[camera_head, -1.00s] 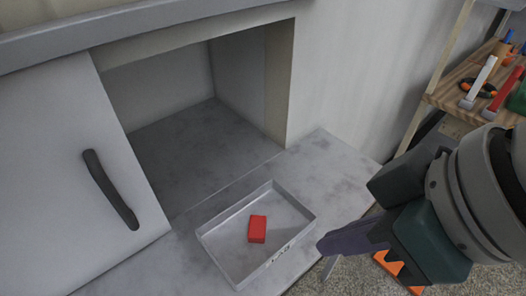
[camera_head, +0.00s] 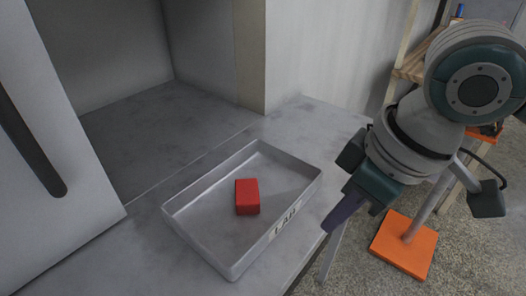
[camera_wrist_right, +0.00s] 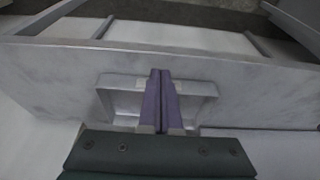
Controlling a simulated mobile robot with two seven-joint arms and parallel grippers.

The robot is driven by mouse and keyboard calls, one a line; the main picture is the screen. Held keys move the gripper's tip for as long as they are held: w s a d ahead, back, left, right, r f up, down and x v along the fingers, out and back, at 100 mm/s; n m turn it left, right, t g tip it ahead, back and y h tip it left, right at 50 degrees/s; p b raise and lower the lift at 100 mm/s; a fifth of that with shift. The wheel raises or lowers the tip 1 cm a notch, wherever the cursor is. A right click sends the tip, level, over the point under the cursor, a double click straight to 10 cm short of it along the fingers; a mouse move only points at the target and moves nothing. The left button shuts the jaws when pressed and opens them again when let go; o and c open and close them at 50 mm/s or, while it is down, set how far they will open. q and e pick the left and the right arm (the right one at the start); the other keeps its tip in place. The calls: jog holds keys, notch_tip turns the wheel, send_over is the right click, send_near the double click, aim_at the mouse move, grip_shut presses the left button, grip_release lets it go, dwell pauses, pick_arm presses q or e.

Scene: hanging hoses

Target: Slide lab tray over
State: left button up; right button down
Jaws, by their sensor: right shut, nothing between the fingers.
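The lab tray (camera_head: 190,235) is a shallow grey rectangular tray with a "LAB" label on its front right wall. It sits on the grey counter (camera_head: 315,120), in front of an open cabinet recess. A red block (camera_head: 247,196) lies inside it. My right gripper (camera_head: 332,222) is shut and empty, just to the right of the tray near the counter's edge. In the right wrist view, its purple fingers (camera_wrist_right: 161,90) are together, with the tray (camera_wrist_right: 200,88) showing on both sides behind them. I cannot tell whether they touch the tray. My left gripper is not in view.
The cabinet recess (camera_head: 160,130) behind the tray is empty. A door with a dark handle (camera_head: 32,150) stands at the left. An orange base (camera_head: 405,245) stands on the speckled floor at right. A wooden shelf (camera_head: 415,60) is at the back right.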

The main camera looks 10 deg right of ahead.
aim_at(308, 242)
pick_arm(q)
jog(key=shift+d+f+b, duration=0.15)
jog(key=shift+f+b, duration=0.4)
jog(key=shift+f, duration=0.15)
pick_arm(e)
jog(key=x, duration=0.5)
jog(key=shift+w+a+f, duration=0.15)
jog(key=shift+f, duration=0.15)
jog(key=shift+w+a+r, duration=0.2)
jog(key=shift+w+a, duration=0.55)
jog(key=shift+w, duration=0.25)
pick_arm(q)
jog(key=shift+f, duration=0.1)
pick_arm(e)
jog(key=shift+w+a, duration=0.35)
jog(key=shift+w, duration=0.1)
